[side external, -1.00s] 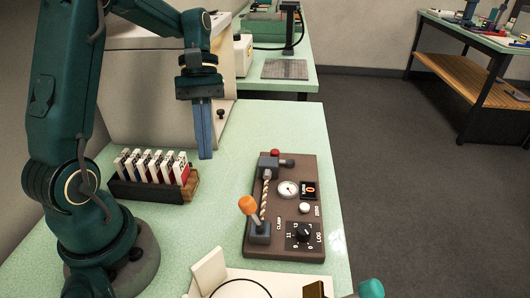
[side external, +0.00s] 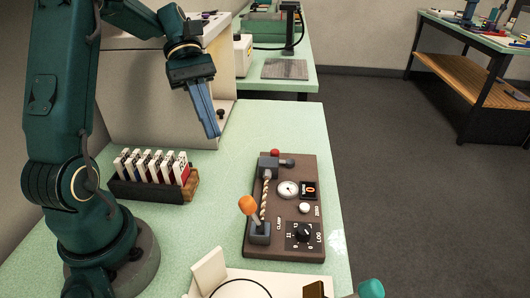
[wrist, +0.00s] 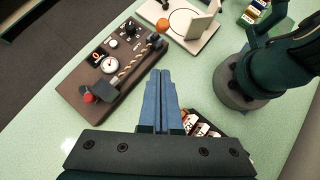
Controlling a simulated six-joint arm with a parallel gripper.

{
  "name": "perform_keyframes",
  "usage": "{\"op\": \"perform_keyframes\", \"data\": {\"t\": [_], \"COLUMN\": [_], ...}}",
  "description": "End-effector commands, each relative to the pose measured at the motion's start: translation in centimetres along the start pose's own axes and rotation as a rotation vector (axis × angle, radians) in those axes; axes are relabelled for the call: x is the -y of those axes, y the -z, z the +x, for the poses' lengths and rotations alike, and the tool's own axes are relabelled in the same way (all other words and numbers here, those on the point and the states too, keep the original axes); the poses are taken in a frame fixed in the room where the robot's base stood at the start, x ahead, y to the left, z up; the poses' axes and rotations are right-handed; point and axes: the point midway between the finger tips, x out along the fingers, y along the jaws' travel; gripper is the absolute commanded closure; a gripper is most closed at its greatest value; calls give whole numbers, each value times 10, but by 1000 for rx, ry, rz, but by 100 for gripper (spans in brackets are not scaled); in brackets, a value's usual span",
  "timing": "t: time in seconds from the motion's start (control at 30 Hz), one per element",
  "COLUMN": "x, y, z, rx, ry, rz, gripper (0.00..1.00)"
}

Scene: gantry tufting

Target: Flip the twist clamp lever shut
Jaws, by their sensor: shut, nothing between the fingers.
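The twist clamp lever has an orange knob (side external: 247,204) on a short stalk above a grey clamp block (side external: 260,233), at the near left of a brown tester board (side external: 288,240). The lever stands up, tilted a little to the left. A twisted cord (side external: 265,195) runs from this block to a grey block (side external: 269,165) at the board's far end. My gripper (side external: 216,135) is shut and empty, in the air beyond and left of the board. The wrist view shows its blue fingers (wrist: 160,100) together, with the orange knob (wrist: 163,25) beyond their tips.
A dark rack (side external: 150,191) of white-topped cards stands left of the board. A pale plate (side external: 235,283) with an upright flap lies at the near edge. Green table is clear between rack and board.

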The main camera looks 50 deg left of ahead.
Motion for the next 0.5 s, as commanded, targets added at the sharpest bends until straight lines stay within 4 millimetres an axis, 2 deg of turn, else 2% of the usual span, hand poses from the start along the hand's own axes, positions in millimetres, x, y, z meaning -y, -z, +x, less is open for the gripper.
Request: {"op": "perform_keyframes", "data": {"t": [0.5], "x": [2], "y": [-1], "z": [83], "rx": [3], "ry": [6], "rz": [-1], "gripper": [100]}}
